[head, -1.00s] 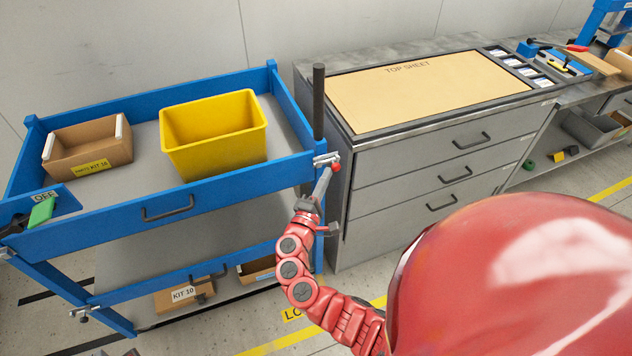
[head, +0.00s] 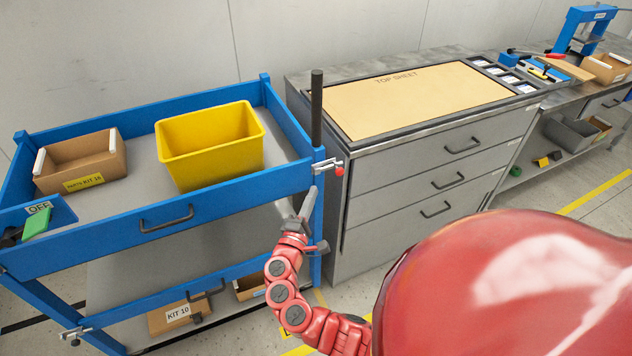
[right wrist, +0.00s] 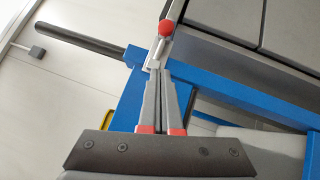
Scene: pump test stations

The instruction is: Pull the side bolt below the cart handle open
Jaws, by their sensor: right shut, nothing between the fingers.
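The side bolt (head: 325,166) is a small silver bolt with a red knob (head: 340,171). It sits on the blue corner post of the cart, below the upright black handle (head: 317,105). In the right wrist view the red knob (right wrist: 166,28) is at the top middle. My right gripper (head: 311,190) is shut and empty, just below and left of the bolt, in front of the blue post. In the right wrist view its fingertips (right wrist: 163,72) point at the bolt; whether they touch it is unclear. How far the bolt is drawn, I cannot tell. My left gripper is out of view.
The blue cart (head: 100,242) carries a yellow bin (head: 210,165) and a cardboard kit box (head: 82,160). A grey drawer cabinet (head: 400,220) stands close to the right of the bolt. Another bolt (head: 75,333) is on the cart's lower left. Open floor lies before the cabinet.

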